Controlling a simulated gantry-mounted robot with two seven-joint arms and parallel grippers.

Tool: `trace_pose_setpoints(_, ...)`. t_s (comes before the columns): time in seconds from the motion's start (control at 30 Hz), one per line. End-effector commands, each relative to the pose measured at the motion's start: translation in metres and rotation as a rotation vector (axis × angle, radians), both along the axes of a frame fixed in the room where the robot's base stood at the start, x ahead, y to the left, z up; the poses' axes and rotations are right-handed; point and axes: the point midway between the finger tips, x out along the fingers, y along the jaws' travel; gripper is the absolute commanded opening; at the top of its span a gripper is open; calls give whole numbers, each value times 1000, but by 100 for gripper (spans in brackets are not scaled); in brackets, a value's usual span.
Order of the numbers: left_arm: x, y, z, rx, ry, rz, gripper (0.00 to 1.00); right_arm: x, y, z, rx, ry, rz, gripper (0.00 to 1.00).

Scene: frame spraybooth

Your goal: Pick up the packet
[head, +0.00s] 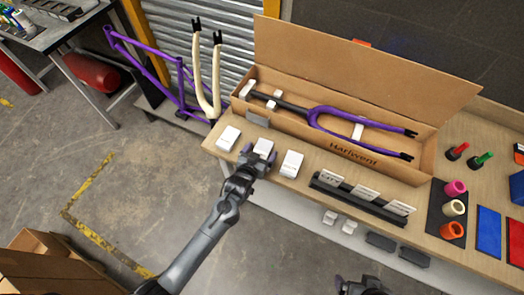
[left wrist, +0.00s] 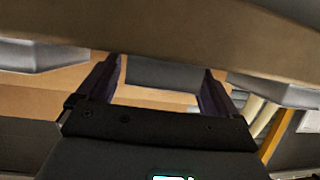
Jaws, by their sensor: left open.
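Three white packets stand along the table's front edge in the head view: a left one (head: 229,137), a middle one (head: 264,147) and a right one (head: 291,163). My left gripper (head: 257,157) is open at the near side of the middle packet. In the left wrist view, its fingers (left wrist: 162,70) stand apart on either side of a grey-shaded packet (left wrist: 160,73); contact cannot be told. Parts of two other packets show outside the fingers, one at left (left wrist: 40,54) and one at right (left wrist: 285,92). Part of my right arm's end (head: 362,286) shows at the bottom edge, its fingers unclear.
An open cardboard box (head: 262,118) with a purple fork (head: 340,112) lies behind the packets. A black card rack (head: 345,199) stands to the right. Purple and cream frames (head: 205,75) stand at the left. A cardboard carton (head: 55,262) is at lower left.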

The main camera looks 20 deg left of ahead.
Motion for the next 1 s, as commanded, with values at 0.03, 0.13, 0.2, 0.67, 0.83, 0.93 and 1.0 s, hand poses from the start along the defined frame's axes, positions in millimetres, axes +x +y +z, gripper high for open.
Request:
trace_pose_setpoints(0.03, 0, 0, 0, 0, 0, 0, 94, 0, 0, 0, 2, 0, -2, 96)
trace_pose_setpoints(0.13, 0, 0, 0, 0, 0, 0, 92, 0, 1, 0, 4, 0, -3, 96)
trace_pose_setpoints(0.2, 0, 0, 0, 0, 0, 0, 81, 0, 1, 0, 5, 0, -4, 96)
trace_pose_setpoints(0.67, 0, 0, 1, 0, -1, 0, 37, 0, 1, 0, 5, 0, -3, 96)
trace_pose_setpoints(0.83, 0, 0, 3, 0, -2, 0, 37, 0, 0, 1, 0, 0, 1, 96)
trace_pose_setpoints(0.93, 0, 0, 9, 0, -2, 0, 37, 0, -1, 1, -3, 1, 3, 96)
trace_pose_setpoints(1.0, 0, 0, 16, -1, -3, 0, 37, 0, -1, 2, -5, 0, 4, 96)
